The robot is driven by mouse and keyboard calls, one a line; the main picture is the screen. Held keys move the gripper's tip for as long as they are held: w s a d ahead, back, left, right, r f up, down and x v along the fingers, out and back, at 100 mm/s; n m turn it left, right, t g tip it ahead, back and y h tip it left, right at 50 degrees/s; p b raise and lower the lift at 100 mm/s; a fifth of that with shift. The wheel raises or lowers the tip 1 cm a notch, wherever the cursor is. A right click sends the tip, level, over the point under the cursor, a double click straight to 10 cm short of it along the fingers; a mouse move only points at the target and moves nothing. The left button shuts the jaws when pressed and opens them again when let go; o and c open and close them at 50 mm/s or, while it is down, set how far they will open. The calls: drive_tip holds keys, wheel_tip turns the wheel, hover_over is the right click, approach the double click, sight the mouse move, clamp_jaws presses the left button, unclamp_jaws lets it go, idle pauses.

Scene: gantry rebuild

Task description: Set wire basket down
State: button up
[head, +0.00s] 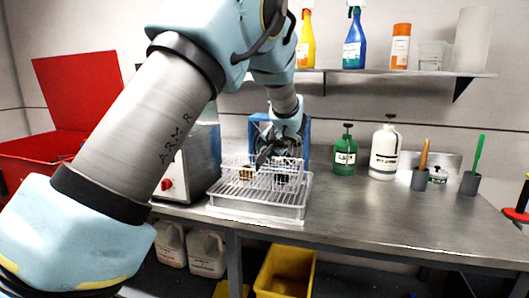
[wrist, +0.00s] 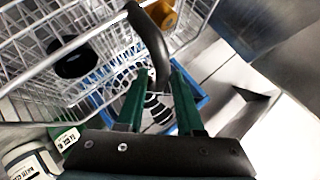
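The wire basket (head: 285,172) is a pale wire mesh with a dark handle. It is upright over a white wire rack (head: 262,206) near the bench's front edge; I cannot tell whether it touches the rack. A yellow item and a black round item show inside it. My gripper (head: 270,153) is over the basket. In the wrist view the basket mesh (wrist: 35,45) fills the upper left. There the black handle (wrist: 148,38) runs down between the two green fingers of my gripper (wrist: 158,75), which close around it. The basket's far side is partly hidden.
Behind the basket stands a blue crate-like thing (head: 301,128); a steel appliance (head: 198,160) is to the left. A green bottle (head: 345,157) and a white bottle (head: 385,152) stand right. The bench's right front (head: 400,225) is clear. A shelf (head: 400,73) hangs above.

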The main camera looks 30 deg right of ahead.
drive_tip(key=shift+o, duration=0.7)
drive_tip(key=b+v, duration=0.4)
drive_tip(key=v, duration=0.8)
drive_tip(key=w+a+f+n+g+y, duration=0.15)
drive_tip(key=a+f, duration=0.25)
drive_tip(key=a, duration=0.4)
drive_tip(key=a+f+n+g+y, duration=0.1)
drive_tip(key=a+f+g, duration=0.25)
drive_tip(key=a, duration=0.55)
drive_tip(key=a+f+n+g+y, duration=0.15)
drive_tip(key=a+f, duration=0.25)
drive_tip(key=a, duration=0.4)
drive_tip(key=s+a+f+n+g+h, duration=0.1)
drive_tip(key=s+a+f+n, duration=0.2)
drive_tip(key=s+a, duration=0.3)
drive_tip(key=s+a+f+n+g+h, duration=0.1)
drive_tip(key=s+a+f, duration=0.4)
drive_tip(key=a, duration=0.7)
drive_tip(key=s+n+g, duration=0.1)
drive_tip(key=s+n, duration=0.1)
drive_tip(key=shift+n+h, duration=0.4)
drive_tip(key=shift+s+a+r+g, duration=0.1)
drive_tip(key=shift+s+g, duration=0.05)
drive_tip(key=shift+g, duration=0.1)
